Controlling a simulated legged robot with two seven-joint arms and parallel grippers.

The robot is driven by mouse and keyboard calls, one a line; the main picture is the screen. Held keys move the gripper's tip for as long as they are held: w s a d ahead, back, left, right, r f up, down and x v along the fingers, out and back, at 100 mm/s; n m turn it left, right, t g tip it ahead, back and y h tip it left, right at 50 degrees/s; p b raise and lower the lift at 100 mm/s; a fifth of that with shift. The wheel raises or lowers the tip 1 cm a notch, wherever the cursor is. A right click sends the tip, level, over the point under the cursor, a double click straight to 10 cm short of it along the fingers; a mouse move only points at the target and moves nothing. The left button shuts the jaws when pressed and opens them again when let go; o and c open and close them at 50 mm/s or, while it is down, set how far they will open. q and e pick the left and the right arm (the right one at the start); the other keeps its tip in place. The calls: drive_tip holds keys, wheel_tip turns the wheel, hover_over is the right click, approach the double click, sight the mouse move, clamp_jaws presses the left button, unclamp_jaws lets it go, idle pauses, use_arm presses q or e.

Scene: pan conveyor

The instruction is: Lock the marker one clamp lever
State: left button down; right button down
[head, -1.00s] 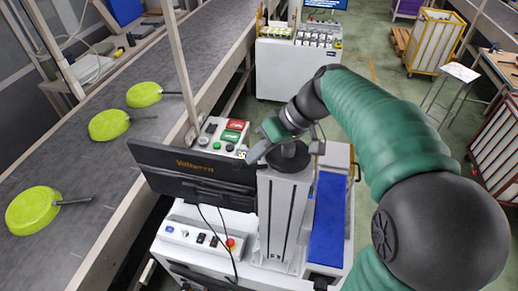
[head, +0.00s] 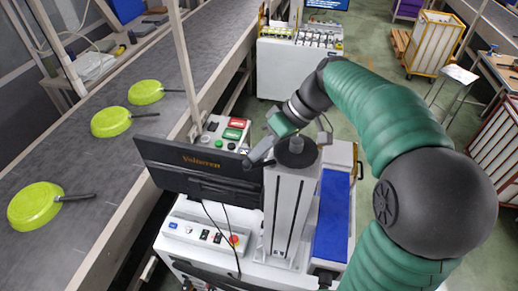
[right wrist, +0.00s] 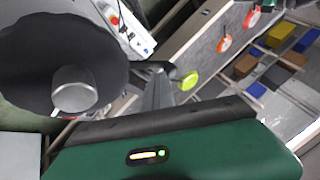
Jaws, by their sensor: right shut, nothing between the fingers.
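The marker machine is a white cabinet (head: 197,234) with a grey upright column (head: 290,214). A black round cap (head: 298,157) with a short knob tops the column; a black disc with a metal stub (right wrist: 72,90) fills the left of the right wrist view. My right gripper (head: 257,153) is shut and empty, just left of the cap and above the black sign's right end. A dark finger (right wrist: 158,92) shows in the right wrist view. I cannot make out the clamp lever clearly. My left gripper is not in view.
A black sign (head: 195,168) stands at the machine's front left. A button box (head: 222,134) is behind it. A conveyor (head: 60,150) with several yellow-green pans (head: 35,206) runs along the left. A blue panel (head: 332,215) lies right of the column.

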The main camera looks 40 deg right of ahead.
drive_tip(key=n+g, duration=0.2)
drive_tip(key=n, duration=0.1)
drive_tip(key=s+n+g+y+p, duration=0.1)
drive_tip(key=n+g, duration=0.1)
drive_tip(key=n, duration=0.1)
drive_tip(key=shift+s+n, duration=0.2)
drive_tip(key=shift+n, duration=0.1)
drive_tip(key=shift+s+f+n+g, duration=0.15)
drive_tip(key=shift+s+n+g, duration=0.3)
drive_tip(key=shift+n, duration=0.45)
drive_tip(key=shift+s+d, duration=0.1)
drive_tip(key=shift+s, duration=0.1)
drive_tip(key=shift+w+p, duration=0.1)
drive_tip(key=shift+p, duration=0.25)
idle(0.4)
drive_tip(key=shift+w+d+p, duration=0.4)
drive_tip(key=shift+p, duration=0.1)
drive_tip(key=shift+w+d, duration=0.1)
drive_tip(key=shift+d, duration=0.05)
